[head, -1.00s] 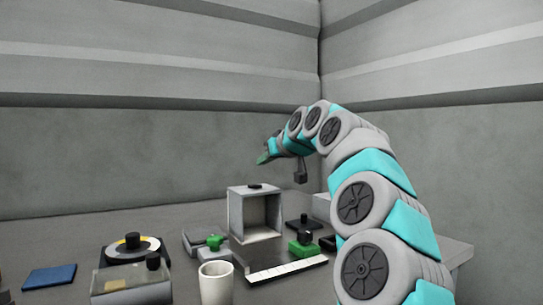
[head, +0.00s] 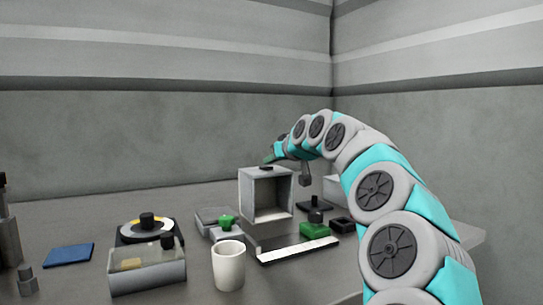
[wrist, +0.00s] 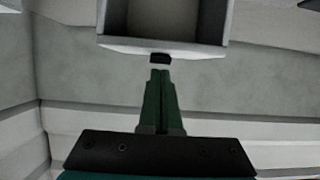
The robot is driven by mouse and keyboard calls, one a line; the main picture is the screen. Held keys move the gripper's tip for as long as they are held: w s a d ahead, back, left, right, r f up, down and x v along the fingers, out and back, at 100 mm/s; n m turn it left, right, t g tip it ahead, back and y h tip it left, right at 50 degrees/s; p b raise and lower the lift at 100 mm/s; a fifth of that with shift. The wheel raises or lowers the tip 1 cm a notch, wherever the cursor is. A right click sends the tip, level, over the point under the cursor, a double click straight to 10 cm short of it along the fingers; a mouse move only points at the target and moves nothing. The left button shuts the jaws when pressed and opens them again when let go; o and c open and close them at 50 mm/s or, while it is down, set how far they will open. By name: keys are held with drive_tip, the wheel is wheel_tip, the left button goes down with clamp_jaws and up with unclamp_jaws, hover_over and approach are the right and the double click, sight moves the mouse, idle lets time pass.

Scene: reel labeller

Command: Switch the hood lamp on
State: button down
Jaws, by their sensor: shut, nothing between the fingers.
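A grey box-shaped hood (head: 244,197) with an open front stands on the bench in the head view. A small black button (head: 267,167) sits on its top. The wrist view shows the hood (wrist: 170,47) at the top and the black button (wrist: 160,58) at its edge. My gripper (wrist: 160,72) has its green fingers shut and empty, with the tips pointing at the button and very close to it. In the head view my gripper (head: 268,159) is just above the hood top. I cannot tell whether the tips touch the button. No lamp light is visible.
In front of the hood lie a white strip (head: 298,250), a green block (head: 314,230) and a white cup (head: 228,266). A clear-topped box (head: 147,271), a dial unit (head: 147,228) and a blue pad (head: 68,256) are to the left. Grey walls stand behind.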

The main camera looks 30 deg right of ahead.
idle(0.3)
drive_tip(key=f+b, duration=0.1)
drive_tip(key=b, duration=0.2)
drive_tip(key=shift+s+f+t, duration=0.15)
drive_tip(key=shift+f+t, duration=0.2)
drive_tip(key=shift+t, duration=0.05)
drive_tip(key=shift+s+f+t+b, duration=0.1)
drive_tip(key=shift+f+t+b, duration=0.2)
drive_tip(key=shift+b, duration=0.35)
drive_tip(key=shift+r+p, duration=0.65)
drive_tip(key=shift+r, duration=0.2)
drive_tip(key=r, duration=0.1)
drive_tip(key=r+p, duration=0.1)
drive_tip(key=r, duration=0.2)
drive_tip(key=shift+s, duration=0.25)
drive_tip(key=s+b, duration=0.1)
drive_tip(key=s, duration=0.8)
drive_tip(key=shift+s+d+r, duration=0.2)
drive_tip(key=shift+s+r, duration=0.1)
drive_tip(key=shift+s, duration=0.1)
drive_tip(key=shift+s, duration=0.15)
